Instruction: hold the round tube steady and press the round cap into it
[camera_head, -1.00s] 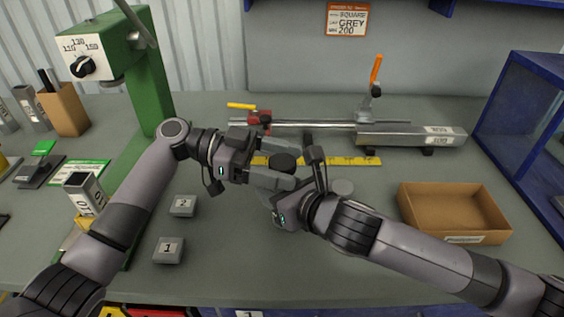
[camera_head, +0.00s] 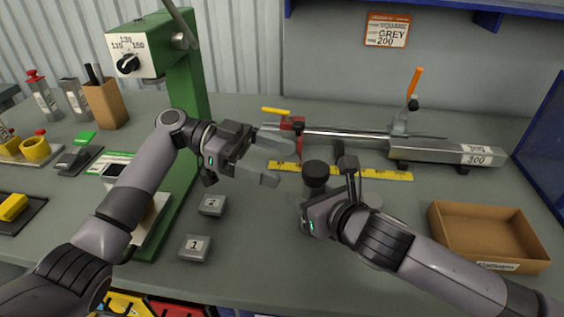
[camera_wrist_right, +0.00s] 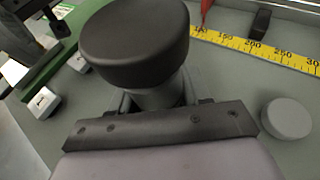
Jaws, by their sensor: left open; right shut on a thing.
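The round cap (camera_head: 315,171), black, sits on top of the round tube (camera_head: 314,190), which is grey and upright. In the right wrist view the cap (camera_wrist_right: 135,42) fills the upper middle, with a short stretch of tube (camera_wrist_right: 158,94) below it. How deep the cap sits in the tube cannot be told. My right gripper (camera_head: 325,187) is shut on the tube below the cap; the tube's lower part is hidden. My left gripper (camera_head: 282,164) is open and empty, to the left of the cap and apart from it.
A yellow ruler (camera_head: 370,173) lies behind the tube. A clamp fixture with a metal bar (camera_head: 440,150) stands farther back. A cardboard box (camera_head: 490,237) is at right. A grey disc (camera_wrist_right: 289,118) lies beside the tube. Blocks 1 (camera_head: 195,248) and 2 (camera_head: 212,205) lie left; a green press (camera_head: 185,95) stands behind them.

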